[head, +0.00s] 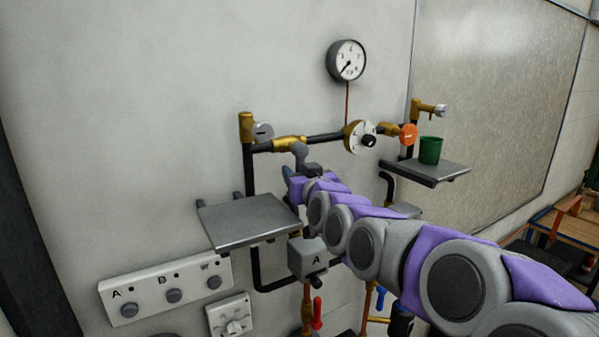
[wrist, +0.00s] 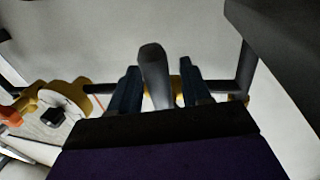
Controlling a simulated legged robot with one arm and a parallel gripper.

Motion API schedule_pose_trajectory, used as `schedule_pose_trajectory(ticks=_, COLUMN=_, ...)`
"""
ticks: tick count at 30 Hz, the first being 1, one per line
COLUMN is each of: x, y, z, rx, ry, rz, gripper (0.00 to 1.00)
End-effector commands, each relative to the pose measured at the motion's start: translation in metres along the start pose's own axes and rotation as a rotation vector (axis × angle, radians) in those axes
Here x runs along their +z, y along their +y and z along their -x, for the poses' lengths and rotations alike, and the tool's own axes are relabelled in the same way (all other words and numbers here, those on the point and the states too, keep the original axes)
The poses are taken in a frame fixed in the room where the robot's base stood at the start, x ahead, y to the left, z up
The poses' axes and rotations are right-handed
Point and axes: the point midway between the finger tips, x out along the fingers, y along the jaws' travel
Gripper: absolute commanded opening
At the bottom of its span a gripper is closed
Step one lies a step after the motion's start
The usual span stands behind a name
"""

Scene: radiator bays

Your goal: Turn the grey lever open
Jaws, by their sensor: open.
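The grey lever (head: 301,154) hangs down from a brass valve (head: 289,143) on the black wall pipe in the head view. In the wrist view the lever (wrist: 153,75) stands up between the two dark blue fingers of my gripper (wrist: 160,66). My gripper (head: 294,178) is open, with one finger on each side of the lever. A small gap shows on the right of the lever, and a narrower one on the left. Whether either finger touches it I cannot tell. In the head view my arm and gripper partly hide the lever's lower end.
A grey shelf (head: 246,220) juts out at the left below the pipe. A round valve wheel (head: 360,137), an orange knob (head: 409,135) and a green cup (head: 430,150) on another shelf (head: 432,171) are to the right.

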Motion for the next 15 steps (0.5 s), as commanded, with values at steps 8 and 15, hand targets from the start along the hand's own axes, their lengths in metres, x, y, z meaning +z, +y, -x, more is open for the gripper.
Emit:
schedule_pose_trajectory(ticks=8, x=0.0000, y=0.0003, z=-0.0005, rx=0.000, ry=0.000, rz=0.001, gripper=0.44)
schedule_pose_trajectory(ticks=15, x=0.0001, y=0.0001, z=-0.0006, rx=0.000, ry=0.000, rz=0.001, gripper=0.21)
